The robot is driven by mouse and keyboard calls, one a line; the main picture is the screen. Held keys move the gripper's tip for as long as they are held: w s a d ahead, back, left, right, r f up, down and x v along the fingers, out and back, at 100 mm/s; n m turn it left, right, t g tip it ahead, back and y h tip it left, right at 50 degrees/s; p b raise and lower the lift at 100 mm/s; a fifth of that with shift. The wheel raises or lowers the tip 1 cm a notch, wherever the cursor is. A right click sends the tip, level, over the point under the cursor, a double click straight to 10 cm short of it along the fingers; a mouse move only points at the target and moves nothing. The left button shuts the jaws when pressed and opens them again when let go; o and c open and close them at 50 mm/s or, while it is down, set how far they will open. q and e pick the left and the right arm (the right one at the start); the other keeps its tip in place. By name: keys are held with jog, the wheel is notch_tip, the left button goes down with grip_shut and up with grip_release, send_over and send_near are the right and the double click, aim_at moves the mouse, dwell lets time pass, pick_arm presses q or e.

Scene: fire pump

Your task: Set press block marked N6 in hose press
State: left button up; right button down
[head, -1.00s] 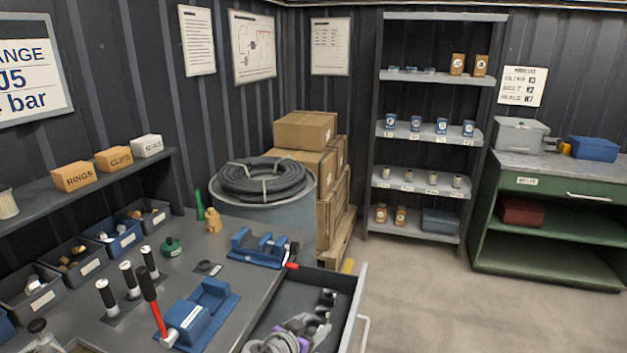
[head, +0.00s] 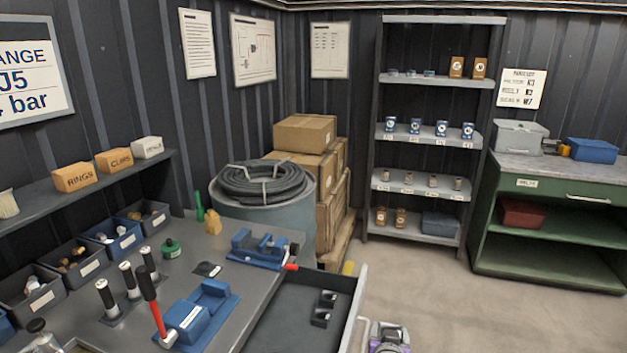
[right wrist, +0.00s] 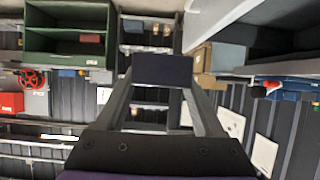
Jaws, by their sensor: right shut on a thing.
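My right gripper (head: 388,340) is at the bottom edge of the head view, right of the open drawer's front. In the right wrist view it is shut on a dark press block (right wrist: 165,69), held between the fingertips. No marking is readable on the block's visible face. Two dark blocks (head: 328,298) (head: 320,317) sit in the open drawer (head: 275,330). A blue device with a long red-and-black lever, seemingly the hose press (head: 200,312), stands on the bench. A second blue device with a red handle (head: 258,248) stands behind it. My left gripper is out of view.
Bins (head: 85,262) line the bench's left side. The drawer sticks out to the right. Shelves (head: 425,135) and a green cabinet (head: 550,220) stand farther back, with clear floor (head: 430,290) before them.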

notch_tip(320, 180, down, 12)
jog(key=r+b, duration=0.1)
jog(key=b, duration=0.7)
notch_tip(320, 180, up, 16)
jog(key=p, duration=1.6)
jog(key=f+n+y, duration=0.1)
jog(key=f, duration=0.1)
jog(key=s+f+y, duration=0.1)
jog(key=f, duration=0.2)
jog(key=f+n, duration=0.1)
jog(key=f, duration=0.2)
jog(key=shift+s+a+n+y, duration=0.15)
jog(key=shift+s+n+y, duration=0.15)
jog(key=shift+y, duration=0.1)
jog(key=shift+s+f+n+y, duration=0.35)
jog(key=shift+f+n+y, duration=0.05)
jog(key=shift+f, duration=0.25)
jog(key=shift+s, duration=0.1)
